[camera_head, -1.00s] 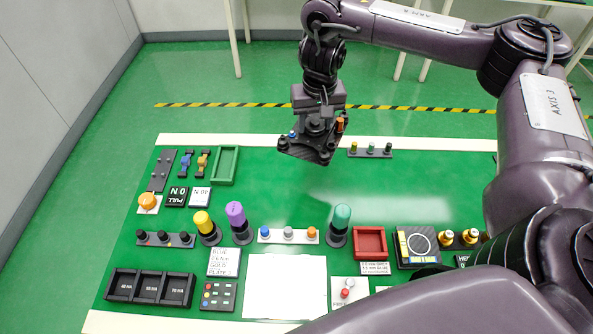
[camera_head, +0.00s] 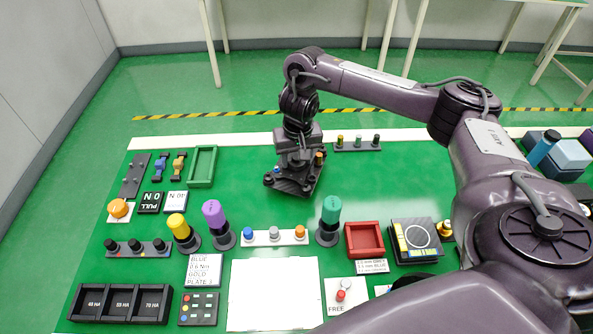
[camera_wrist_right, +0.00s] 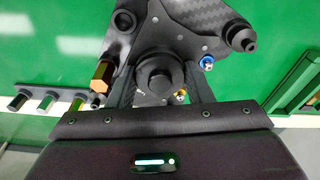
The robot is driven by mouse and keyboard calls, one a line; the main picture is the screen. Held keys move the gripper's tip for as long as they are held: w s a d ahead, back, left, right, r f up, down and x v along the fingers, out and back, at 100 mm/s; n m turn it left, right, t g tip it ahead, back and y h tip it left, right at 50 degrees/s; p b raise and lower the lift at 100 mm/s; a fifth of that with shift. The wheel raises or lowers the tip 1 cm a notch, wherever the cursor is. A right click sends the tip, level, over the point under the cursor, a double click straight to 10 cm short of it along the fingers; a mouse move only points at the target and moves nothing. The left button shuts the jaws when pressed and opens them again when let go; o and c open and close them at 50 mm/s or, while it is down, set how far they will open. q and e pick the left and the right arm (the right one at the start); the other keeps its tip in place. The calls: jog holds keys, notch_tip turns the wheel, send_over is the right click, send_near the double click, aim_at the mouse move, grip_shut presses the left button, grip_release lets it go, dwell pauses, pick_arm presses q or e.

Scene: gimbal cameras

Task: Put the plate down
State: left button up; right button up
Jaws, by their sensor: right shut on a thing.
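The plate (camera_head: 293,187) is a dark carbon-fibre piece at the back middle of the green table. A blue screw, a dark post and a brass-orange post show on it. My right gripper (camera_head: 299,158) points down over it and is shut on its central black knob (camera_wrist_right: 160,75). The plate (camera_wrist_right: 185,35) fills the upper middle of the right wrist view, with the blue screw (camera_wrist_right: 207,63), a gold screw (camera_wrist_right: 181,96) and a brass hex post (camera_wrist_right: 103,75). The plate looks level and at or just above the tabletop; I cannot tell whether it touches. My left gripper is out of view.
A rack with small posts (camera_head: 357,146) stands close behind and right of the plate. A green tray (camera_head: 202,166) lies to the left. Yellow, purple and teal screwdrivers (camera_head: 329,222) stand in front, with a red tray (camera_head: 364,240).

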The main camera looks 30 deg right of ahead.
aim_at(297, 160)
notch_tip(297, 160, down, 3)
jog(key=shift+f+b, duration=0.2)
jog(key=shift+b, duration=0.15)
jog(key=shift+f, duration=0.2)
jog(key=shift+f, duration=0.15)
jog(key=o, duration=1.1)
jog(key=shift+o, duration=0.2)
jog(key=shift+r, duration=0.3)
jog(key=r+p, duration=0.2)
jog(key=r, duration=0.2)
jog(key=s+r+p, duration=0.1)
jog(key=r+p, duration=0.1)
jog(key=r, duration=0.2)
jog(key=r+p, duration=0.1)
jog(key=r, duration=0.3)
jog(key=shift+s+a+p, duration=0.2)
jog(key=shift+a+p, duration=0.05)
jog(key=shift+p, duration=0.15)
